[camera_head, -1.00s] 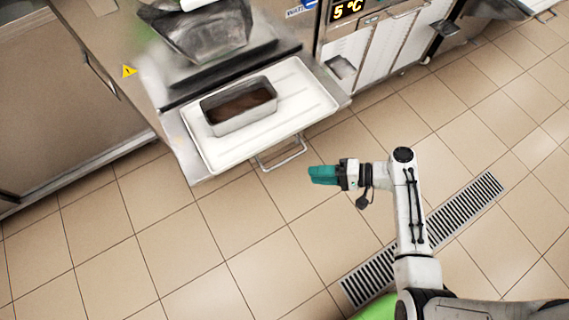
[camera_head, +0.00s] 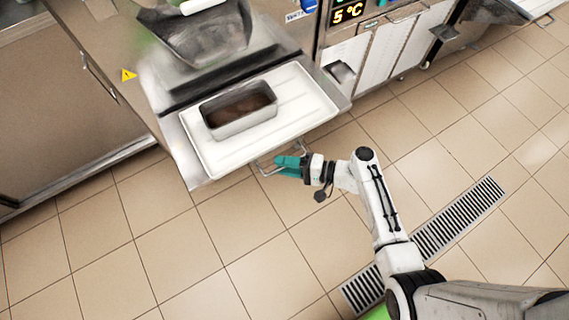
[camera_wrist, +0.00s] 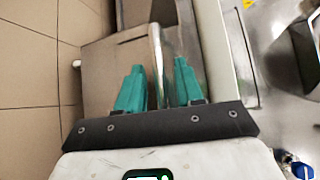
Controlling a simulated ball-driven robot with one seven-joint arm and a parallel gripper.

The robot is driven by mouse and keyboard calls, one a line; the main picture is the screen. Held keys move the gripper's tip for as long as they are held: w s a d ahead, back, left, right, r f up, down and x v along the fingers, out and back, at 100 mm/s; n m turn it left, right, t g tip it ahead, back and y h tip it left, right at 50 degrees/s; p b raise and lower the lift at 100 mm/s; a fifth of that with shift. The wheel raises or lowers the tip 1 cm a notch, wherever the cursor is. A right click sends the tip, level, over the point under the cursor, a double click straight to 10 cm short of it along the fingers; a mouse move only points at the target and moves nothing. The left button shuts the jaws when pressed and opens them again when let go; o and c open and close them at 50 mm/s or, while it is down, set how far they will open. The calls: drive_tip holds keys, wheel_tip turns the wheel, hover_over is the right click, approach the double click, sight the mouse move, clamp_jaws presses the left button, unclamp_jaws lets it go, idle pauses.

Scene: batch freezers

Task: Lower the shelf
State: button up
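The shelf (camera_head: 308,128) is a white-topped metal ledge at the front of the machine, with a U-shaped metal handle (camera_head: 266,171) at its front edge. A metal pan (camera_head: 243,125) with brown contents stands on it. My gripper (camera_head: 286,166) has teal fingers and is at the handle's right part in the head view. In the wrist view, my gripper (camera_wrist: 160,82) is open, with the handle bar (camera_wrist: 156,55) between its two fingers and gaps visible beside the bar. Contact cannot be told. The fingers partly hide the handle in the head view.
The machine's outlet (camera_head: 205,35) is above and behind the shelf. A front with white panels and a display (camera_head: 348,12) stands to the right. The tiled floor in front is clear, with a drain grate (camera_head: 455,232) near my arm.

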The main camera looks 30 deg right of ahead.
drive_tip(key=shift+w+a, duration=0.15)
clamp_jaws()
idle(0.6)
